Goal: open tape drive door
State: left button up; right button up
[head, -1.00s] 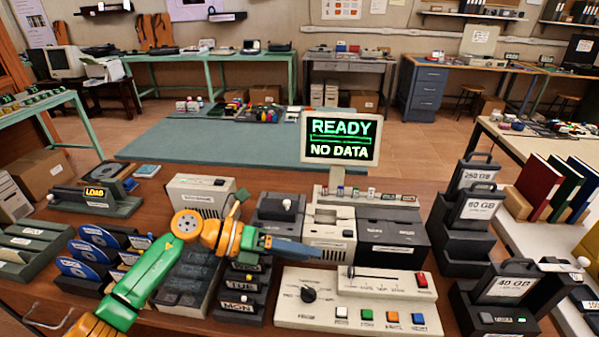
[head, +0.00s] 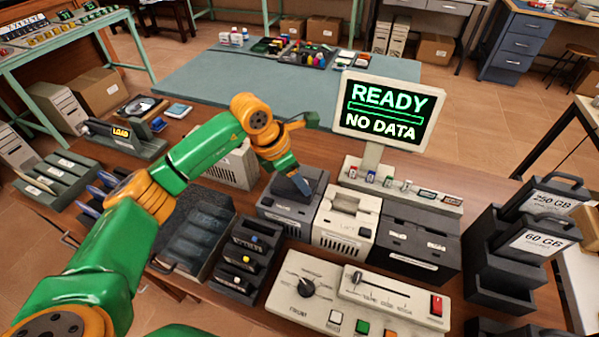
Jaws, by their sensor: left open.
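A row of drive units stands on the wooden bench in the head view. It has a dark grey unit (head: 277,209) at left, a cream unit (head: 345,226) in the middle and a black unit (head: 420,243) with a white label at right. I cannot tell for certain which one is the tape drive. My left gripper (head: 302,187) is open and points down at the top of the dark grey unit. Its fingers cover part of that top, where I see no knob now. I cannot tell whether they touch it. My right gripper is out of view.
A screen (head: 383,109) reading "READY NO DATA" stands behind the units. A control panel (head: 335,300) with a dial, slider and buttons lies in front. A slotted rack (head: 243,256) is at front left, and cartridge holders (head: 515,232) are at right.

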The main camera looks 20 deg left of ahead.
pick_arm(q)
jog(key=shift+w+f, duration=0.15)
jog(key=shift+w, duration=0.05)
jog(key=shift+s, duration=0.15)
grip_shut()
dwell(1.1)
